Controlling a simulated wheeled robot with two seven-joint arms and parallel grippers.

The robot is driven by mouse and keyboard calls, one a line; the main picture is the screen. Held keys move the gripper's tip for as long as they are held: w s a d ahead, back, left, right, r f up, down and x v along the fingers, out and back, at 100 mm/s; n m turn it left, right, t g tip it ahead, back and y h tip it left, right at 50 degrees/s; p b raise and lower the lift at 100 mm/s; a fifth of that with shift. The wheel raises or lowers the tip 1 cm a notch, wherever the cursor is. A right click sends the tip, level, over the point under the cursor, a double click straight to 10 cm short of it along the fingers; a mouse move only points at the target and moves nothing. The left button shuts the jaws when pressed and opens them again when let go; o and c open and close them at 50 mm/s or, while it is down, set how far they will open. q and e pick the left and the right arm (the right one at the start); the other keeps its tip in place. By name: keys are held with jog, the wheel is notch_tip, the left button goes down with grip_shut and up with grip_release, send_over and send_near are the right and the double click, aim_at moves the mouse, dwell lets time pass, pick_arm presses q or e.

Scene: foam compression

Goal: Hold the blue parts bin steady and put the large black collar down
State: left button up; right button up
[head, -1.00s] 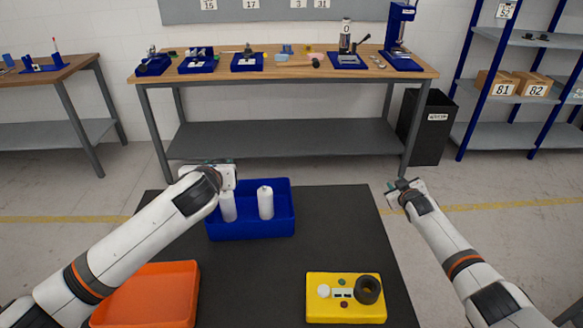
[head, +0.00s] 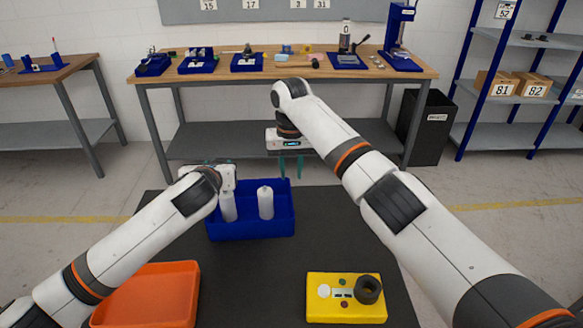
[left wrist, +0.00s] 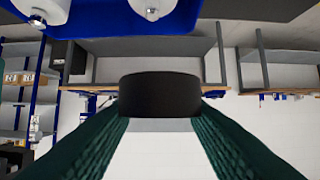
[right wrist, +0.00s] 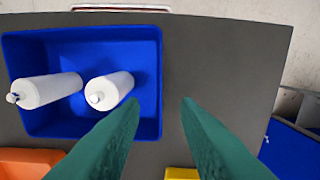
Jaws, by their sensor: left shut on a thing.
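The blue parts bin (head: 262,229) stands at the back of the dark table and holds two white bottles, a left one (head: 228,206) and a right one (head: 265,202). My left gripper (head: 230,166) is at the bin's back left corner. In the left wrist view a large black collar (left wrist: 160,95) sits between its fingertips, and it is shut on it; the head view hides the collar. My right gripper (head: 290,167) points down near the bin's back right corner. Its fingers are apart with nothing between them in the right wrist view (right wrist: 160,105).
A yellow block (head: 346,313) with a black ring (head: 369,289) lies at the table's front right. An orange tray (head: 150,300) lies at the front left. The table between them is clear. A workbench (head: 290,72) stands behind.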

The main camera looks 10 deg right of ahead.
aim_at(291, 196)
notch_tip(291, 196, down, 12)
jog(key=shift+r, duration=0.1)
dwell(0.4)
jog(key=shift+c, duration=0.6)
jog(key=shift+d, duration=0.1)
grip_shut()
